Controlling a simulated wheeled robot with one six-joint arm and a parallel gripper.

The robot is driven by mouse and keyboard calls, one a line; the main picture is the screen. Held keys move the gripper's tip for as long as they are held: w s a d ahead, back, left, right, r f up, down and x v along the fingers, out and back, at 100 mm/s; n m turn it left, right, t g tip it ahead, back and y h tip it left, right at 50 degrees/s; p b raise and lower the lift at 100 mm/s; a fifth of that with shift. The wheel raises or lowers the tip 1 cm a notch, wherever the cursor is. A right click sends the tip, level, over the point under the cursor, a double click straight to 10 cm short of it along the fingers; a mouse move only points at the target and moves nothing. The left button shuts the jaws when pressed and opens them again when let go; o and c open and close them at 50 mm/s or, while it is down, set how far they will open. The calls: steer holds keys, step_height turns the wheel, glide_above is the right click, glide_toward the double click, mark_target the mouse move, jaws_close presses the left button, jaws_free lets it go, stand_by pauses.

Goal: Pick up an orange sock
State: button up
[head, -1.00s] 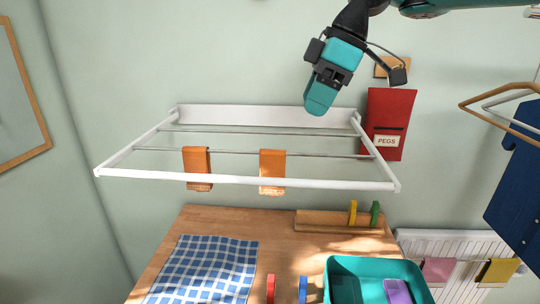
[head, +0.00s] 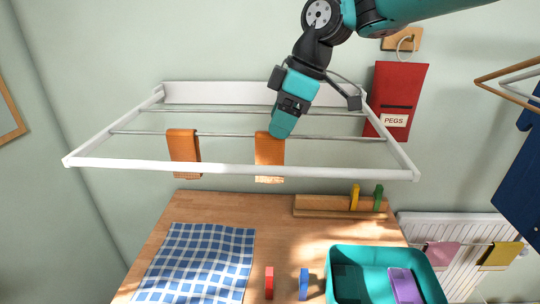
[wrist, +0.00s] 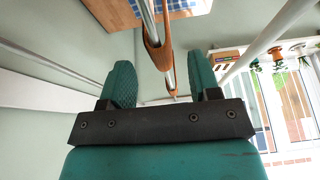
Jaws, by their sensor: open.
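Two orange socks hang folded over the middle rod of a white wall-mounted drying rack (head: 240,169): a left sock (head: 184,152) and a right sock (head: 269,160). My gripper (head: 282,124) overlaps the top of the right sock in the head view. In the wrist view my gripper (wrist: 162,80) is open, its two teal fingers apart. An orange sock (wrist: 159,50) shows between and beyond the fingers there, with a smaller bit of orange farther down the rod. Nothing is held. Whether the fingers touch the sock cannot be told.
A wooden table (head: 215,207) below holds a blue checked cloth (head: 200,262), a teal bin (head: 388,254), a red peg (head: 269,282) and a blue peg (head: 304,284). A red PEGS bag (head: 398,95) hangs right of the rack. The rack's rods and front bar surround the socks.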

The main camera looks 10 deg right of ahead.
mark_target(269, 150)
steer(key=p+x, duration=0.2)
steer(key=x, duration=0.4)
steer(key=shift+a+p, duration=0.25)
steer(key=shift+p, duration=0.1)
steer(key=shift+r, duration=0.15)
steer(key=c, duration=1)
